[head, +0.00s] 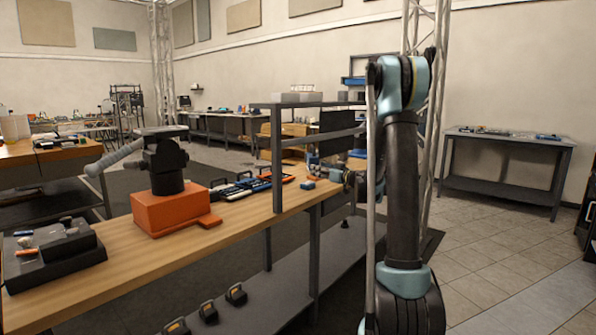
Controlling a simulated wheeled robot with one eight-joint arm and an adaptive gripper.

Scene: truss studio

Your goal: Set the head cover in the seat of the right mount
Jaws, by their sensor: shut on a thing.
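My gripper (331,176) is small in the head view, at the far right end of the wooden workbench, partly hidden behind my arm and a rack post. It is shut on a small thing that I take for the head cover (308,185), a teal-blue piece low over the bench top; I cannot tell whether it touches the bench. An orange block (170,212) carries a black jointed unit with a grey handle on the bench. I cannot make out which things are the mounts, nor the right mount's seat.
The wooden workbench (110,270) runs from front left to the middle, with a dark stepped block (55,262) at its near left. Blue, black and red tools (245,187) lie behind the orange block. A grey post frame (277,160) rises from the bench. Floor at right is clear.

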